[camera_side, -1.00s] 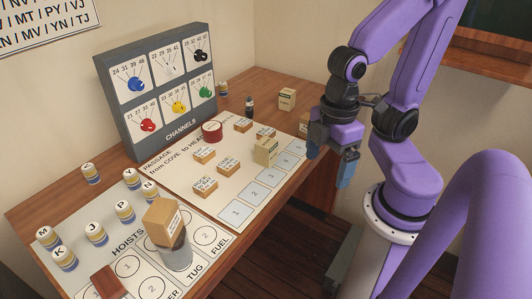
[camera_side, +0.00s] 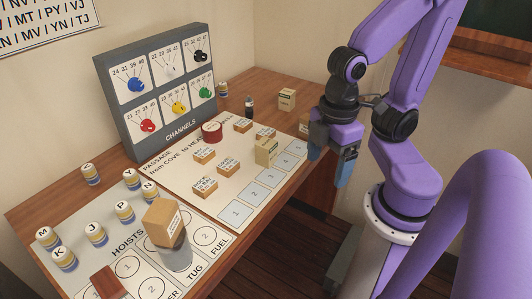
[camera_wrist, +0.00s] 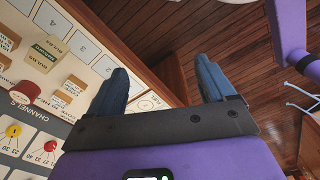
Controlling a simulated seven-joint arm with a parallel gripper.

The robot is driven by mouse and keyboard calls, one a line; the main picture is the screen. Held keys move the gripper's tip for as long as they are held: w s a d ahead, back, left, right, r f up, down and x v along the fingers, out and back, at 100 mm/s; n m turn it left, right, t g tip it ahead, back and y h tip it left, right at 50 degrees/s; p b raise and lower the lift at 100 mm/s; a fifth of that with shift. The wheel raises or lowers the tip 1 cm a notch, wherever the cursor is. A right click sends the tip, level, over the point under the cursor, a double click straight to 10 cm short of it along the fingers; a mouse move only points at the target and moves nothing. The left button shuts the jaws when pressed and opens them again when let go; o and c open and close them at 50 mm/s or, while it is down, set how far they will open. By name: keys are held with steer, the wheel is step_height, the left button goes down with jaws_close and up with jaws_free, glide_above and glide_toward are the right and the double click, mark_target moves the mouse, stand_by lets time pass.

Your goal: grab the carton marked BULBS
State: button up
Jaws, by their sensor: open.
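Several tan cartons are in view, and their print is too small for me to tell which one is marked BULBS. One stands on the passage board (camera_side: 265,151); a carton with a green label shows in the wrist view (camera_wrist: 42,56). Another carton stands at the back right of the desk (camera_side: 287,99). A carton partly hidden by my gripper is at the desk's right edge (camera_side: 304,124). A larger carton sits tilted on a grey cylinder (camera_side: 162,220). My gripper (camera_side: 328,166) is open and empty, off the desk's right edge; its blue fingers (camera_wrist: 160,66) are apart.
Small labelled blocks (camera_side: 228,168) and a red round piece (camera_side: 212,132) lie on the board. The grey channels panel (camera_side: 165,130) stands behind. Several lettered striped jars (camera_side: 96,233) stand at the left. Open floor lies right of the desk.

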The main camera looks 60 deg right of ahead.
steer(key=w+d+f+n+g+h, duration=0.1)
steer(key=w+f+h, duration=0.2)
steer(key=w+h, duration=0.3)
steer(key=w+d+f+n+h, duration=0.1)
steer(key=w+f+h, duration=0.25)
steer(key=w, duration=0.45)
steer(key=n+h, duration=0.3)
steer(key=h, duration=0.5)
glide_toward(266, 143)
steer(key=shift+s+d, duration=0.4)
steer(key=shift+d, duration=0.2)
steer(key=shift+s+d, duration=0.4)
steer(key=shift+d, duration=0.2)
steer(key=shift+w+d+f+t+h, duration=0.1)
steer(key=shift+w+f+t+h, duration=0.2)
steer(key=shift+f+t+h, duration=0.25)
steer(key=shift+n, duration=0.3)
steer(key=shift+w+d+r, duration=0.1)
steer(key=shift+w+d, duration=0.05)
steer(key=shift+d, duration=1.75)
steer(key=shift+w+d, duration=0.1)
steer(key=shift+d, duration=1.8)
steer(key=c, duration=1.1)
steer(key=shift+r, duration=0.1)
